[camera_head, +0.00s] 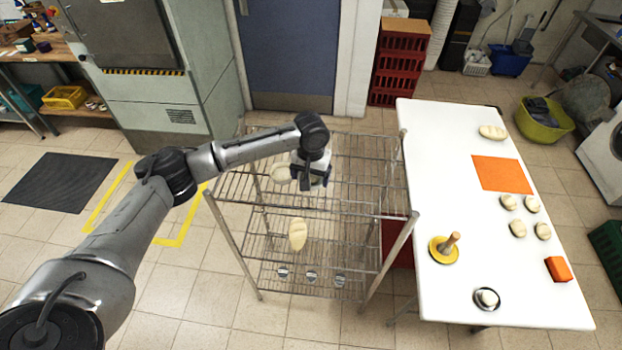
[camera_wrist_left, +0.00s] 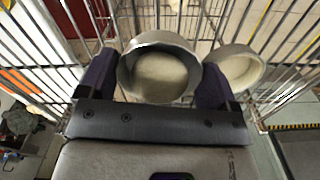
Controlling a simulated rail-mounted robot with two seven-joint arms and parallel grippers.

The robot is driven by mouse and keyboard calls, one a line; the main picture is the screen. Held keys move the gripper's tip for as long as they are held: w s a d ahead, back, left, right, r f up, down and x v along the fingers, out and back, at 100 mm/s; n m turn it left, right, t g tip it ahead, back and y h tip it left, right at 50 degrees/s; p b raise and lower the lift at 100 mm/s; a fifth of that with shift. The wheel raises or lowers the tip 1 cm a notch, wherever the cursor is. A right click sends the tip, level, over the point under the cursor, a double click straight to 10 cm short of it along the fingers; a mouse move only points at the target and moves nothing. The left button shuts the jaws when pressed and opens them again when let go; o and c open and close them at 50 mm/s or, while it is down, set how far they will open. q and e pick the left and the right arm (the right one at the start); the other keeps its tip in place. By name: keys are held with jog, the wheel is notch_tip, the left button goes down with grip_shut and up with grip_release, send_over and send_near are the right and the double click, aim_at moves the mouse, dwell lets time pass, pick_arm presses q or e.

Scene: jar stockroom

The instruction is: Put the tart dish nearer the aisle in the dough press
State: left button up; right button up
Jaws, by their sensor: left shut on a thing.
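My left gripper (camera_head: 313,182) is over the top shelf of the wire rack (camera_head: 365,150). In the left wrist view, its two dark fingers (camera_wrist_left: 155,85) are shut on a round metal tart dish (camera_wrist_left: 160,42) with pale dough inside. A second metal tart dish (camera_wrist_left: 235,70) with pale filling is just right of it. In the head view, a pale round thing (camera_head: 280,173) shows left of the gripper; the held dish is mostly hidden there. A tall grey machine (camera_head: 140,85) with a striped ledge stands at back left; I cannot tell whether it is the dough press. My right gripper is out of view.
A loaf (camera_head: 297,234) and several small metal cups (camera_head: 311,275) are on lower rack shelves. A white table (camera_head: 450,180) at right holds dough pieces (camera_head: 518,229), an orange mat (camera_head: 502,174), and a yellow disc with a wooden handle (camera_head: 445,248). Floor left of the rack is mostly clear.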

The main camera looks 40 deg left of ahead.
pick_arm(q)
jog(key=shift+f, duration=1.2)
jog(key=shift+f+p, duration=0.15)
jog(key=shift+p, duration=0.15)
jog(key=o, duration=0.7)
jog(key=shift+c, duration=0.2)
jog(key=shift+r, duration=0.45)
notch_tip(320, 180, up, 10)
jog(key=shift+f+b, duration=0.15)
jog(key=shift+b, duration=1.1)
jog(key=shift+r, duration=0.85)
jog(key=shift+c, duration=0.5)
